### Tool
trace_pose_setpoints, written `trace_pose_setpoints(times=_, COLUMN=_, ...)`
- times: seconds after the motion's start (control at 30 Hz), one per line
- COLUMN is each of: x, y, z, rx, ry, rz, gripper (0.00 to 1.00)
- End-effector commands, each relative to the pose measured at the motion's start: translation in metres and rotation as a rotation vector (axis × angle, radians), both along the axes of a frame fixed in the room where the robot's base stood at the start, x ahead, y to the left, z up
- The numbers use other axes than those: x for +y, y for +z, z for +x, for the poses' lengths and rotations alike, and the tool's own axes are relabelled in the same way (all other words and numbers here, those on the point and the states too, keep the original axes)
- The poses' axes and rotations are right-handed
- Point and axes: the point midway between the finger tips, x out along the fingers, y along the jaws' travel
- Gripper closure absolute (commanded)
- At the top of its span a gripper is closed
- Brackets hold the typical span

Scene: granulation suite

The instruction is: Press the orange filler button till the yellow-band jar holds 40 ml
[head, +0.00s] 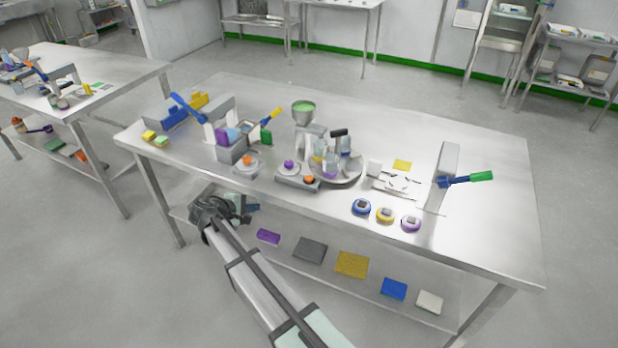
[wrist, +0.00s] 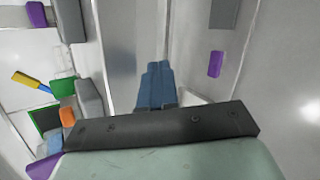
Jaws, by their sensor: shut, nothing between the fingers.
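An orange button (head: 309,179) sits on a low grey box in front of the filler, beside a purple button (head: 288,165). The filler (head: 303,112) has a metal hopper with green contents. Clear jars (head: 331,163) stand on a round plate (head: 347,182) beside it; their bands and fill levels are too small to read. My gripper (head: 249,207) is beyond the table's front edge, apart from every button. In the wrist view its blue fingers (wrist: 157,85) are together and empty.
Blue (head: 361,207), yellow (head: 385,214) and purple (head: 411,223) round devices line the front edge at right. A lever press (head: 446,175) stands beyond them. Blue, yellow and purple equipment crowds the left. Coloured slabs (head: 352,264) lie on the lower shelf. The table's right end is clear.

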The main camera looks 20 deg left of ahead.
Motion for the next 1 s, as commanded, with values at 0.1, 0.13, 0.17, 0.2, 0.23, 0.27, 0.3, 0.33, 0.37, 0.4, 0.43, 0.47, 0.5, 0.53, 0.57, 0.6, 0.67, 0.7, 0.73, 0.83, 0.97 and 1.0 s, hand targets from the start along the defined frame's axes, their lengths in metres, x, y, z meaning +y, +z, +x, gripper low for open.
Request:
trace_pose_setpoints(times=0.1, x=0.032, y=0.026, z=-0.013, rx=-0.034, ry=0.046, rz=-0.002, gripper=1.0)
trace_pose_setpoints(times=0.13, x=0.038, y=0.032, z=-0.015, rx=-0.04, ry=0.056, rz=-0.003, gripper=1.0)
trace_pose_setpoints(times=0.17, x=0.043, y=0.038, z=-0.018, rx=-0.047, ry=0.065, rz=-0.004, gripper=1.0)
trace_pose_setpoints(times=0.2, x=0.049, y=0.047, z=-0.02, rx=-0.054, ry=0.076, rz=-0.007, gripper=1.0)
trace_pose_setpoints(times=0.23, x=0.054, y=0.053, z=-0.022, rx=-0.06, ry=0.084, rz=-0.009, gripper=1.0)
trace_pose_setpoints(times=0.27, x=0.057, y=0.06, z=-0.022, rx=-0.063, ry=0.091, rz=-0.012, gripper=1.0)
trace_pose_setpoints(times=0.3, x=0.06, y=0.07, z=-0.023, rx=-0.067, ry=0.099, rz=-0.018, gripper=1.0)
trace_pose_setpoints(times=0.33, x=0.061, y=0.076, z=-0.022, rx=-0.069, ry=0.103, rz=-0.022, gripper=1.0)
trace_pose_setpoints(times=0.37, x=0.06, y=0.082, z=-0.02, rx=-0.067, ry=0.105, rz=-0.029, gripper=1.0)
trace_pose_setpoints(times=0.4, x=0.058, y=0.09, z=-0.017, rx=-0.064, ry=0.106, rz=-0.038, gripper=1.0)
trace_pose_setpoints(times=0.43, x=0.054, y=0.096, z=-0.013, rx=-0.059, ry=0.105, rz=-0.045, gripper=1.0)
trace_pose_setpoints(times=0.47, x=0.05, y=0.102, z=-0.009, rx=-0.053, ry=0.105, rz=-0.054, gripper=1.0)
trace_pose_setpoints(times=0.5, x=0.044, y=0.109, z=-0.003, rx=-0.044, ry=0.103, rz=-0.064, gripper=1.0)
trace_pose_setpoints(times=0.53, x=0.038, y=0.114, z=0.003, rx=-0.036, ry=0.101, rz=-0.072, gripper=1.0)
trace_pose_setpoints(times=0.57, x=0.032, y=0.119, z=0.008, rx=-0.026, ry=0.098, rz=-0.081, gripper=1.0)
trace_pose_setpoints(times=0.6, x=0.023, y=0.124, z=0.015, rx=-0.012, ry=0.093, rz=-0.092, gripper=1.0)
trace_pose_setpoints(times=0.67, x=0.008, y=0.134, z=0.026, rx=0.009, ry=0.087, rz=-0.11, gripper=1.0)
trace_pose_setpoints(times=0.7, x=-0.002, y=0.141, z=0.034, rx=0.026, ry=0.084, rz=-0.122, gripper=1.0)
trace_pose_setpoints(times=0.73, x=-0.011, y=0.146, z=0.041, rx=0.038, ry=0.079, rz=-0.131, gripper=1.0)
trace_pose_setpoints(times=0.83, x=-0.041, y=0.163, z=0.06, rx=0.085, ry=0.072, rz=-0.16, gripper=1.0)
trace_pose_setpoints(times=0.97, x=-0.078, y=0.184, z=0.082, rx=0.145, ry=0.07, rz=-0.195, gripper=1.0)
trace_pose_setpoints(times=1.0, x=-0.089, y=0.19, z=0.087, rx=0.16, ry=0.072, rz=-0.203, gripper=1.0)
